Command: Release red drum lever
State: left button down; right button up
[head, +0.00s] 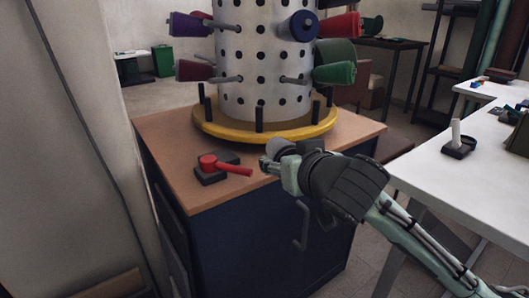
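The red lever (230,168) sits on a small black base (217,178) near the front left of the wooden cabinet top. Its handle lies low and points right, toward my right gripper. The perforated white drum (263,95) stands upright behind it on a yellow round base (235,134), with coloured spools on pegs. My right gripper (268,160) reaches in from the lower right, over the front of the cabinet top. It is just right of the lever's handle end, with a small gap visible. Its fingers are small and partly hidden, so their opening is unclear. My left gripper is out of view.
The wooden top (172,140) is bare left of the drum. Short black posts (259,120) ring the yellow base. A white table (440,190) on the right holds a small black stand with a white peg (457,143). A wall closes off the left.

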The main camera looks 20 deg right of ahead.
jog(key=s+f, duration=0.6)
jog(key=f, duration=0.7)
jog(key=shift+f, duration=0.25)
jog(key=shift+d, duration=0.2)
